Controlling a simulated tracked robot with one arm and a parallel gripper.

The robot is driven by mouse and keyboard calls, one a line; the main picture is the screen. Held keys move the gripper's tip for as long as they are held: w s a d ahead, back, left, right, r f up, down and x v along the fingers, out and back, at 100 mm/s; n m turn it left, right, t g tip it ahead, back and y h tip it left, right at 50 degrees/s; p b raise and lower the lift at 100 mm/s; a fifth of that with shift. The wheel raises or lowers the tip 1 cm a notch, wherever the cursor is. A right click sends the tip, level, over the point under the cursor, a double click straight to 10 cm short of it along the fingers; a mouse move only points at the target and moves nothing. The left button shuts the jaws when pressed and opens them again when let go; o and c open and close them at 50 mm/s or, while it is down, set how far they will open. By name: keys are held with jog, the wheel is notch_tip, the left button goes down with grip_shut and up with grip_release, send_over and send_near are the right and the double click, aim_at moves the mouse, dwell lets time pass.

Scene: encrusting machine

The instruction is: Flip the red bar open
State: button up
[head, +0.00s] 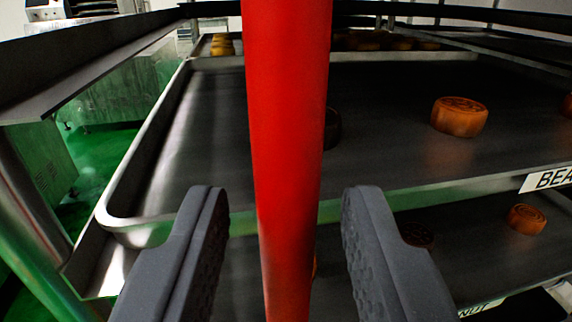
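The red bar (287,130) stands nearly upright in the middle of the head view, running from the top edge to the bottom edge. It is in front of a rack of metal trays. My gripper (285,215) is open, with one dark grey finger to the left of the bar and one to the right. A gap shows between the bar and each finger, so neither appears to touch it. The ends of the bar are out of view.
A metal tray (140,222) behind the bar holds a round orange-brown cake (459,116). A lower tray holds another cake (527,219). A partly visible label (550,179) reads "BEA". Rack rails (85,75) run along the left, above a green floor (95,170).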

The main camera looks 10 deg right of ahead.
jog(key=shift+w+d, duration=0.15)
jog(key=shift+w, duration=0.65)
